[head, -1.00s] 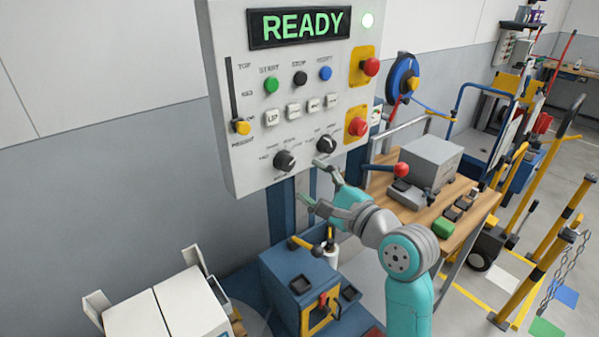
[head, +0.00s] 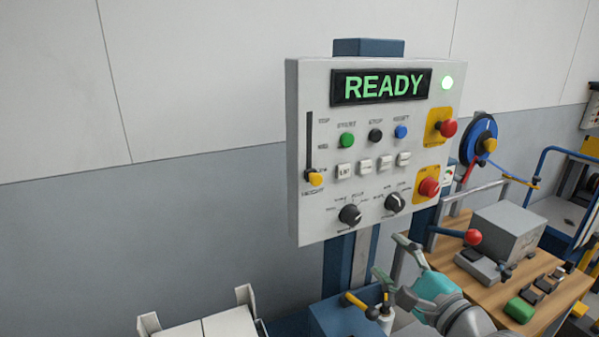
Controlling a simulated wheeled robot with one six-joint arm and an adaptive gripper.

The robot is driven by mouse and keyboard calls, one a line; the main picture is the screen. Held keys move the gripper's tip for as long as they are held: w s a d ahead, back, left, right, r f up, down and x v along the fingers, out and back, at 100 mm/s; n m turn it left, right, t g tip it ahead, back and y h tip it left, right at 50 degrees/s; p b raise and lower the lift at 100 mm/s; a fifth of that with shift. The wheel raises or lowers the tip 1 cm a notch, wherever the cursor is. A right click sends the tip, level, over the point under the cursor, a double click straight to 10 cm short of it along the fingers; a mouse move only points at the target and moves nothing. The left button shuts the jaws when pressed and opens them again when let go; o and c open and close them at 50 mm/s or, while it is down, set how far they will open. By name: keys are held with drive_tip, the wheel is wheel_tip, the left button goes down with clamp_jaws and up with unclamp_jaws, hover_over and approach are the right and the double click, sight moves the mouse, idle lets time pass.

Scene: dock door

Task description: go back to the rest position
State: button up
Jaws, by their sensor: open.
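My gripper (head: 391,261) is in the lower middle of the head view, with its two fingers spread and nothing between them. It is in front of and just below the lower right part of the control panel (head: 300,218). It looks apart from the panel's knobs. Two black knobs, the left one (head: 350,215) and the right one (head: 395,202), sit low on the panel. Most of my arm is below the picture's edge.
A wooden bench (head: 557,305) at right holds a grey box (head: 508,232), a red-knobbed lever (head: 473,237) and a green block (head: 519,310). White boxes (head: 226,325) stand at bottom left. A hose reel (head: 479,140) hangs right of the panel. The wall at left is bare.

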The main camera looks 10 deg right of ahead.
drive_tip(key=s+a+f+n+g+h, duration=0.1)
drive_tip(key=s+f+n+h, duration=0.2)
drive_tip(key=s+f, duration=0.65)
drive_tip(key=s+a+f+n+h, duration=0.1)
drive_tip(key=s+f+n+h, duration=0.15)
drive_tip(key=s+f, duration=0.65)
drive_tip(key=s+a+f+n, duration=0.1)
drive_tip(key=s+f+n, duration=0.2)
drive_tip(key=s+n, duration=0.4)
drive_tip(key=s+f+n+g, duration=0.1)
drive_tip(key=s+f+n, duration=0.3)
drive_tip(key=s, duration=1.2)
drive_tip(key=n, duration=0.4)
drive_tip(key=shift+s+a, duration=0.3)
drive_tip(key=shift+a, duration=0.1)
